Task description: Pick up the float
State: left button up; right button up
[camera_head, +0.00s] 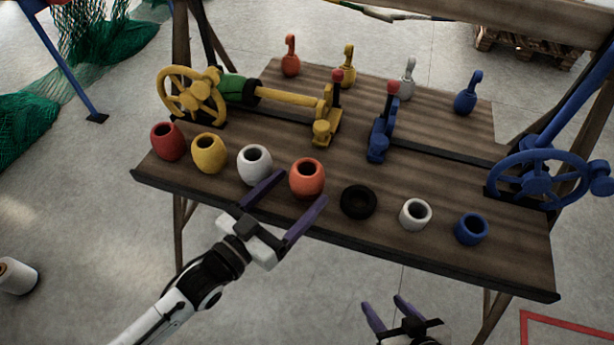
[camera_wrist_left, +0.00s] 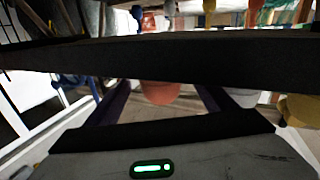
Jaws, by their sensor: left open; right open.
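Several hollow barrel-shaped floats stand in a row along the front of the wooden bench: red (camera_head: 167,141), yellow (camera_head: 208,153), white (camera_head: 254,164), orange (camera_head: 307,179), a low black one (camera_head: 358,202), a smaller white one (camera_head: 415,214) and a blue one (camera_head: 471,229). My left gripper (camera_head: 303,186) is open, its purple fingers pointing at the orange float, one toward each side. In the left wrist view the orange float (camera_wrist_left: 160,92) shows between the fingers, partly hidden by a dark band. My right gripper (camera_head: 384,302) is open and empty, in front of the bench edge.
A yellow handwheel (camera_head: 192,95) with a shaft stands at the bench's back left, a blue handwheel (camera_head: 546,180) at its right end. Several hooked weights, such as the blue one (camera_head: 467,94), stand along the back. A dark rim (camera_head: 340,236) lines the front edge.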

aim_at(307, 180)
pick_arm(q)
jog(key=x, duration=0.4)
jog(key=shift+w+r, duration=0.1)
jog(key=shift+r, duration=0.05)
jog(key=c, duration=1.2)
jog(key=shift+o, duration=0.2)
notch_tip(307, 180, up, 10)
jog(key=p, duration=0.1)
